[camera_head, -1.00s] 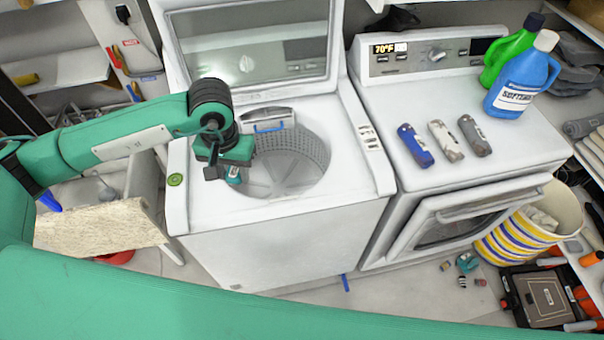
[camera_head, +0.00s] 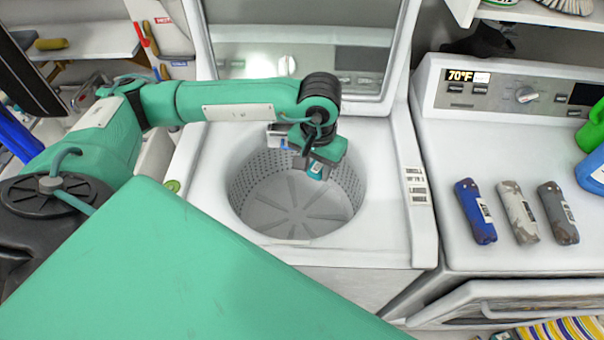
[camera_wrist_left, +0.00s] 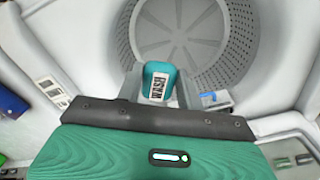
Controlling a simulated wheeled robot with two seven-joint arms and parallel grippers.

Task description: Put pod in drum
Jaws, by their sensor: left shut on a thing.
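The pod (camera_wrist_left: 158,80) is a small teal block with a white label reading WASH. My left gripper (camera_wrist_left: 157,88) is shut on it in the left wrist view. In the head view my left gripper (camera_head: 307,160) hangs over the back right part of the drum's opening, and the pod (camera_head: 318,170) shows below it as a small teal and white piece. The drum (camera_head: 290,205) is a grey perforated tub in the open-topped washer, and its finned floor looks empty. It also shows ahead of the pod in the left wrist view (camera_wrist_left: 240,40). My right gripper is out of view.
The washer's lid (camera_head: 300,45) stands open behind the drum. The dryer (camera_head: 460,190) on the right bears a blue canister (camera_head: 475,212), a camouflage one (camera_head: 517,212) and a grey one (camera_head: 558,212). Green and blue bottles (camera_head: 592,170) stand at the right edge.

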